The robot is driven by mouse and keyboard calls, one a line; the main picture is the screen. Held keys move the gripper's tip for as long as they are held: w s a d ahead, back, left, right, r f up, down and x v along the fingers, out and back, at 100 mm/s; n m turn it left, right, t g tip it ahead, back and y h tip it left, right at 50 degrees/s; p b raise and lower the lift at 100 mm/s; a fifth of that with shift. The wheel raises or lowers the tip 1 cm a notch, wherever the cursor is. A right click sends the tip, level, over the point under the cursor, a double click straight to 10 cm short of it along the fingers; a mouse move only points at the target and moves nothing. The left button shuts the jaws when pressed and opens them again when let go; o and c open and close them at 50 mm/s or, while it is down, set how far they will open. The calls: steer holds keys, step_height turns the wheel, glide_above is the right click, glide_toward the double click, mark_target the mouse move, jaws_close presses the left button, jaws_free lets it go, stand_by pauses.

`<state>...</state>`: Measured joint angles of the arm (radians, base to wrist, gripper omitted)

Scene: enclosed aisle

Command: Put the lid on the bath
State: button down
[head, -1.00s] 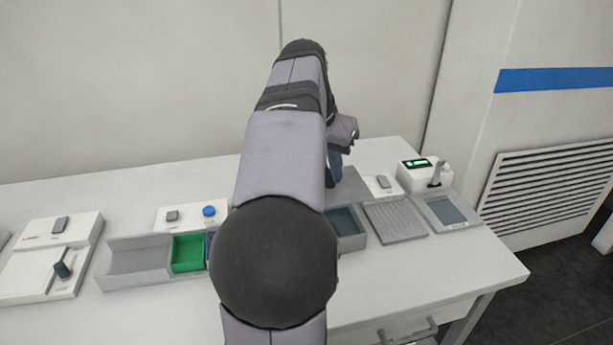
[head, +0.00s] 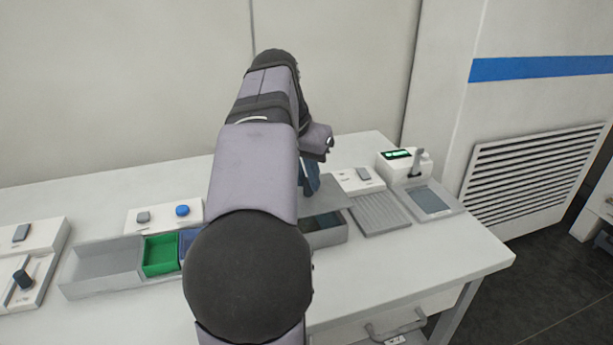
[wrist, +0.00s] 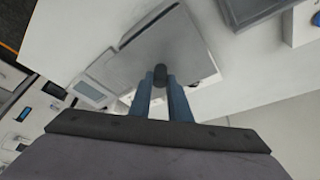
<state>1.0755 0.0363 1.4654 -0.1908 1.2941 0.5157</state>
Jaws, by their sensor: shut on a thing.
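My gripper (head: 310,185) is above the bench, mostly hidden in the head view behind my arm. In the wrist view its two blue-grey fingers (wrist: 160,84) are closed on the dark round knob (wrist: 160,71) of the grey lid (wrist: 190,48). The lid (head: 337,192) shows in the head view as a flat grey plate at the back edge of the bath. The bath (head: 330,239) is a grey box with a dark teal inside, open toward the front. My arm hides its left part. I cannot tell whether the lid touches the bath.
A ribbed grey rack (head: 380,213) stands right of the bath, with a flat-screened pad (head: 432,201) beyond it. A white device (head: 405,167) with a green display is behind. A green bin (head: 160,256) and a grey tray (head: 100,268) lie left. The front bench strip is clear.

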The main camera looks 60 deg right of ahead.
mark_target(306, 195)
steer(key=shift+f+b, duration=1.2)
steer(key=shift+f, duration=0.55)
steer(key=shift+f+b, duration=0.3)
steer(key=shift+f, duration=0.4)
stand_by(0.5)
steer(key=c, duration=1.6)
jaws_free()
steer(key=shift+o, duration=0.2)
steer(key=shift+p+v, duration=0.95)
steer(key=shift+v, duration=2.75)
